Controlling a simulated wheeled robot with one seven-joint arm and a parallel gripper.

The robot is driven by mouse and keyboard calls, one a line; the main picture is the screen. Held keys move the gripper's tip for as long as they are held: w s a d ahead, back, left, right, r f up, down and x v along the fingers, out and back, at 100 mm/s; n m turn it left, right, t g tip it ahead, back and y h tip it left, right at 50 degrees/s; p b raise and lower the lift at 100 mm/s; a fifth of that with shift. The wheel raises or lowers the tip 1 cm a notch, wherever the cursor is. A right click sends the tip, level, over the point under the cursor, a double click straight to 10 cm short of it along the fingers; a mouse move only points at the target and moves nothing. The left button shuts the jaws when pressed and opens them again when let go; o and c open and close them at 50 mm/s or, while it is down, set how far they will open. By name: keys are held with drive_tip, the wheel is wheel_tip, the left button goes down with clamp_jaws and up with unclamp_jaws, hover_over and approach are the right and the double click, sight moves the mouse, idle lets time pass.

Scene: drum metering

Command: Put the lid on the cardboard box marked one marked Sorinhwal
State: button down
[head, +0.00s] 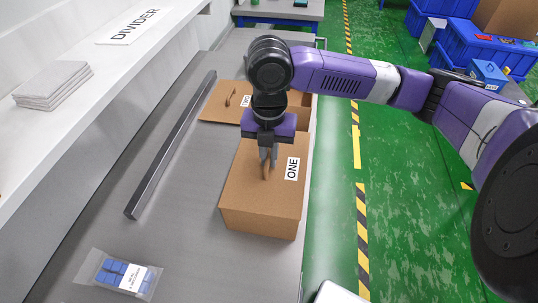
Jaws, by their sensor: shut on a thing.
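The cardboard box marked ONE (258,222) stands on the grey table, below my gripper. Its brown top (245,185) carries the ONE label and looks level with the box's rim; I cannot tell whether the lid is fully seated. My gripper (267,163) points down over the top and is shut on the lid's tan strap handle (266,174), partly hidden by the fingers. A second brown piece marked TWO (216,108), with its own handle, lies behind. No Sorinhwal marking is readable.
An open brown box (301,101) shows behind my wrist. A long dark bar (172,145) lies left on the table. A clear bag of blue pieces (118,275) lies front left. A white shelf (60,125) holds folded grey sheets (53,84) and a DIVIDER sign (134,26).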

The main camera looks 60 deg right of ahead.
sight(269, 155)
idle(0.4)
drive_tip(key=c, duration=0.9)
unclamp_jaws()
drive_tip(key=shift+c, duration=0.2)
drive_tip(key=shift+r+p, duration=2.7)
drive_tip(key=shift+r, duration=0.75)
